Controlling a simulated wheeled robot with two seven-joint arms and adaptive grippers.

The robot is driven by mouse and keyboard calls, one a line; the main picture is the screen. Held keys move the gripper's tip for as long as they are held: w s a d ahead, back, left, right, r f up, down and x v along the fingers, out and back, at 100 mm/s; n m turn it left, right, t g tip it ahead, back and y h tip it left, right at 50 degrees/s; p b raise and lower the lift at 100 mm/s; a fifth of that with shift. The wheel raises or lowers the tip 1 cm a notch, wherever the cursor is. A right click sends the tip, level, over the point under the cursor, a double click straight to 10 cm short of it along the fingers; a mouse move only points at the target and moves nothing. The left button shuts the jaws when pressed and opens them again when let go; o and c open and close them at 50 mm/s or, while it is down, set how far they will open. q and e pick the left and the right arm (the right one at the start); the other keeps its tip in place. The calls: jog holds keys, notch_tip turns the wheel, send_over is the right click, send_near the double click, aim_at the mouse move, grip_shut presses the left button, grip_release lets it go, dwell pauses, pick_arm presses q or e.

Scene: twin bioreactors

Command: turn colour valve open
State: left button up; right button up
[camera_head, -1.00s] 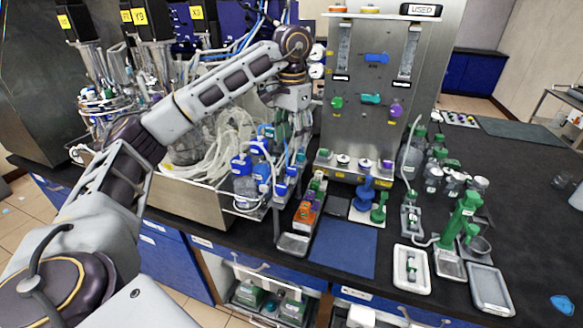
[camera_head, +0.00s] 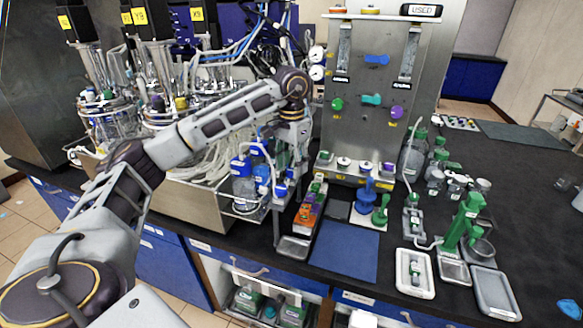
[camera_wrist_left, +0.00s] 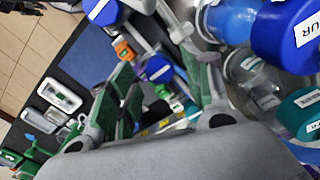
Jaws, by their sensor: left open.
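My left gripper (camera_head: 283,188) points down beside the blue-capped bottles (camera_head: 243,180), left of the steel panel (camera_head: 345,125). Its jaws also show in the left wrist view (camera_wrist_left: 163,72), open, with green pads apart and a blue part (camera_wrist_left: 158,68) visible between them, seemingly beyond. Coloured valve handles are on the panel: blue (camera_head: 376,59), green (camera_head: 337,104), teal (camera_head: 371,100) and purple (camera_head: 396,112). I cannot tell which one is the colour valve. The gripper is apart from these panel handles. My right gripper is not in view.
A blue mat (camera_head: 344,250) lies on the dark bench in front of the panel. An orange device (camera_head: 308,210), a white tray (camera_head: 414,273) and a green stand (camera_head: 463,222) are near it. Glass vessels and tubing crowd the left.

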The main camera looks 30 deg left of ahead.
pick_arm(q)
jog(key=shift+f, duration=0.6)
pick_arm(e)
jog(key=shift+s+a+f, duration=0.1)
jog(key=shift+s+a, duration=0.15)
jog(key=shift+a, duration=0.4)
pick_arm(q)
jog(key=c, duration=1)
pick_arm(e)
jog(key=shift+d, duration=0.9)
